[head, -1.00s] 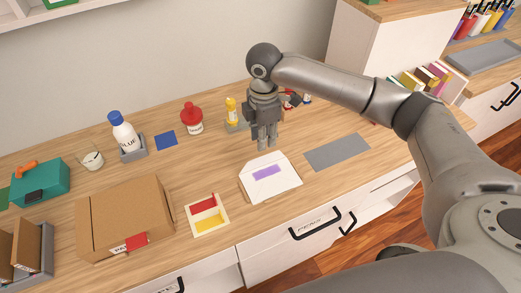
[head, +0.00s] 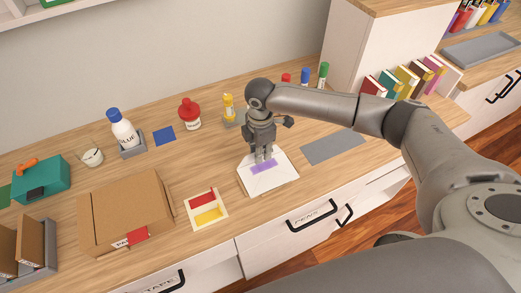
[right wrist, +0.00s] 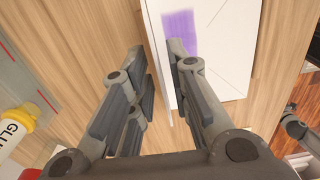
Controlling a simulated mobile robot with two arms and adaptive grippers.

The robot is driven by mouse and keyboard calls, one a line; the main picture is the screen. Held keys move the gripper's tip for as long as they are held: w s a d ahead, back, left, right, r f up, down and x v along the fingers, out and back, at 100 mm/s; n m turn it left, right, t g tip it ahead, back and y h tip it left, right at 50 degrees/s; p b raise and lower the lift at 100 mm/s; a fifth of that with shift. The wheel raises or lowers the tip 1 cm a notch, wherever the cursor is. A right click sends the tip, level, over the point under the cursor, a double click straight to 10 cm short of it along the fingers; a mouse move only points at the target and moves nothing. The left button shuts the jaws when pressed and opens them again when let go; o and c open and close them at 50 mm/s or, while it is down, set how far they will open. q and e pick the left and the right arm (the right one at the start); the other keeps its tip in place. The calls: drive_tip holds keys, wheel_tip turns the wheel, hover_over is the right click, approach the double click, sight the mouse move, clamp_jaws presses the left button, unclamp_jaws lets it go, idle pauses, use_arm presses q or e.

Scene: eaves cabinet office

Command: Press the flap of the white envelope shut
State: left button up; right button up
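The white envelope (head: 282,179) lies on the wooden desk near its front edge, with a purple strip (head: 264,166) across it. The envelope also shows in the right wrist view (right wrist: 235,65), with part of the purple strip (right wrist: 180,30). My right gripper (head: 264,158) points down over the envelope's back part. In the right wrist view my right gripper (right wrist: 157,50) has its fingers apart with nothing held between them. One finger is over the envelope and the other over bare wood. The gripper hides part of the flap, and I cannot tell how far it is raised.
A grey mat (head: 333,147) lies right of the envelope. A glue bottle (head: 123,131), red-capped bottle (head: 189,115) and yellow bottle (head: 229,106) stand behind.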

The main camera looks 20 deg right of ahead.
sight(265, 168)
use_arm(q)
drive_tip(key=shift+s, duration=0.4)
use_arm(e)
clamp_jaws()
use_arm(q)
drive_tip(key=shift+w+r+p, duration=0.2)
drive_tip(key=shift+r+p, duration=0.1)
use_arm(e)
drive_tip(key=shift+s, duration=0.15)
drive_tip(key=shift+s+t+p, duration=0.35)
drive_tip(key=shift+t+p, duration=0.35)
drive_tip(key=shift+s+f+t+p, duration=0.15)
drive_tip(key=shift+s+t+p, duration=0.35)
drive_tip(key=shift+t, duration=0.4)
drive_tip(key=shift+s+f+t, duration=0.25)
drive_tip(key=shift+f+t, duration=0.05)
drive_tip(key=shift+t, duration=0.6)
use_arm(q)
drive_tip(key=shift+r, duration=1.15)
use_arm(e)
drive_tip(key=shift+s+f+t, duration=0.2)
drive_tip(key=shift+s+t, duration=0.1)
drive_tip(key=shift+t, duration=0.6)
